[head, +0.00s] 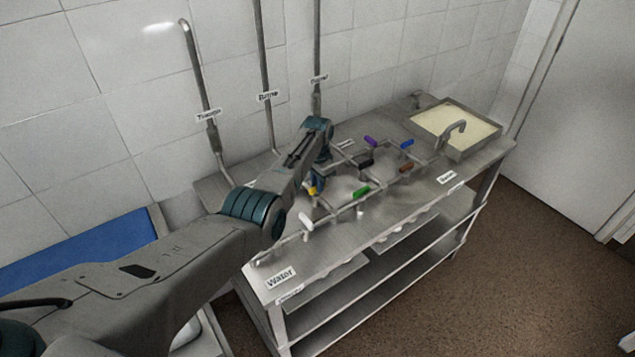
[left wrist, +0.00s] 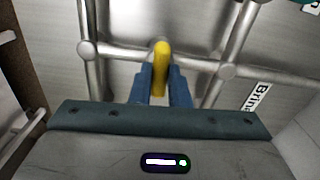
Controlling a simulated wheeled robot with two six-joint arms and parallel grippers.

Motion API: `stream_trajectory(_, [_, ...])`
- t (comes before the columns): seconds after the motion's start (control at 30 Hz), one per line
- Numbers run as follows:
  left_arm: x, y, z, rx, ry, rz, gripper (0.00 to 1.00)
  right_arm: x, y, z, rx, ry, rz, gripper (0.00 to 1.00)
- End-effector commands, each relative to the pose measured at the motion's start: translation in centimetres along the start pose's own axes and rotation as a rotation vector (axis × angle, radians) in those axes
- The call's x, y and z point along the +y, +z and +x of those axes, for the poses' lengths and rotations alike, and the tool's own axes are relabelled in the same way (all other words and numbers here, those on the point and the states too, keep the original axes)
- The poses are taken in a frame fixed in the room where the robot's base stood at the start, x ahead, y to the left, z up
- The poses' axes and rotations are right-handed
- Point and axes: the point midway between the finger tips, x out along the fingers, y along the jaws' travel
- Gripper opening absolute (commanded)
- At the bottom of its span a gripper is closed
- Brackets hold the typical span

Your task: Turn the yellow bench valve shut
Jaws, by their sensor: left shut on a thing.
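The yellow valve handle (left wrist: 161,62) sits on a steel pipe junction in the left wrist view. My left gripper (left wrist: 160,88) has its two blue fingers closed on either side of the handle. In the head view the yellow handle (head: 311,190) is a small patch, mostly hidden by my left gripper (head: 319,184) over the bench. My left arm reaches in from the lower left. My right gripper is not in view.
White (head: 306,222), green (head: 361,191), brown (head: 406,166), black (head: 365,162), purple (head: 370,141) and blue (head: 407,143) handles stand on nearby pipes. A cream-filled basin (head: 487,146) is at the bench's far end. Vertical pipes (head: 201,90) run up the tiled wall.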

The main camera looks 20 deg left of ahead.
Motion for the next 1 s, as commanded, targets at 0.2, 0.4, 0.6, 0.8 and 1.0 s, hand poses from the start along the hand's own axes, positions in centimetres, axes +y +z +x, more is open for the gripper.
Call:
stream_trajectory(0.2, [-0.09, -0.11, -0.22, 0.004, -0.002, 0.065, 0.00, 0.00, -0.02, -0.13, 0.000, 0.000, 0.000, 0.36])
stream_trajectory(0.4, [-0.10, -0.12, -0.23, 0.004, -0.003, 0.086, 0.00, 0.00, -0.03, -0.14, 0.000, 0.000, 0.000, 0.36])
stream_trajectory(0.6, [-0.10, -0.13, -0.23, 0.004, -0.003, 0.087, 0.00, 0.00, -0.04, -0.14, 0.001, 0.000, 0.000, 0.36])
stream_trajectory(0.8, [-0.11, -0.13, -0.24, 0.004, -0.003, 0.087, 0.27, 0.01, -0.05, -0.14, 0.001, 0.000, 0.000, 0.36])
stream_trajectory(1.0, [-0.06, -0.07, -0.13, 0.002, -0.002, 0.086, 0.37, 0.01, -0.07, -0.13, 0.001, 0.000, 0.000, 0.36])
